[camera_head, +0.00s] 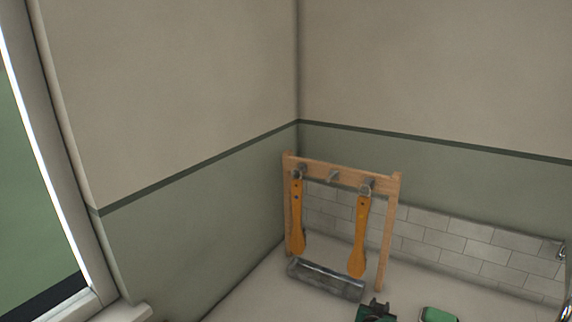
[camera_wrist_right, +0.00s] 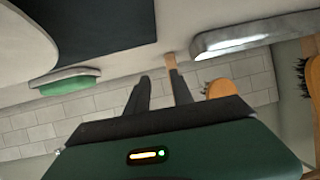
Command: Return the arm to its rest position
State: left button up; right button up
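My right gripper (camera_head: 376,303) shows at the bottom edge of the head view, its dark green body mostly cut off, in front of a wooden rack. In the right wrist view, its two dark fingers (camera_wrist_right: 160,77) stand apart with nothing seen between them. The wooden rack (camera_head: 388,230) has hooks along its top bar. Two orange-handled brushes, a left one (camera_head: 297,215) and a right one (camera_head: 361,235), hang from it. The right gripper is apart from both. My left gripper is in neither view.
A grey metallic tray (camera_head: 325,280) lies at the rack's foot; it also shows in the wrist view (camera_wrist_right: 240,40). A green-topped, pale-rimmed item (camera_head: 438,314) sits right of the gripper. Low white tiles (camera_head: 450,241) line the wall behind. A metal fitting (camera_head: 562,250) is at the right edge.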

jog(key=shift+n+g+y, duration=0.4)
jog(key=shift+n+y, duration=0.2)
jog(key=shift+y, duration=0.2)
jog(key=a+r, duration=0.1)
jog(key=a, duration=0.1)
jog(key=s+a, duration=0.1)
jog(key=s+a+r, duration=0.1)
jog(key=a, duration=0.1)
jog(key=shift+a+r, duration=0.35)
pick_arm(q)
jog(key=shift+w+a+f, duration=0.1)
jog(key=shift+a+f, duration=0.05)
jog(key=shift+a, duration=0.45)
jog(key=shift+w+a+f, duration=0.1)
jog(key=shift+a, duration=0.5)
pick_arm(e)
jog(key=s+a+r+n+g+y, duration=0.1)
jog(key=s+a+r+g, duration=0.1)
jog(key=s, duration=1)
jog(key=s+a+r+n+g+y, duration=0.2)
jog(key=s+g, duration=0.1)
jog(key=s, duration=0.9)
jog(key=s+a+r+n+g+y, duration=0.1)
jog(key=s+a+r+g, duration=0.1)
jog(key=s, duration=1)
jog(key=shift+s+a+n+g, duration=0.3)
jog(key=shift+s+a+g, duration=0.1)
jog(key=shift+a+g, duration=0.2)
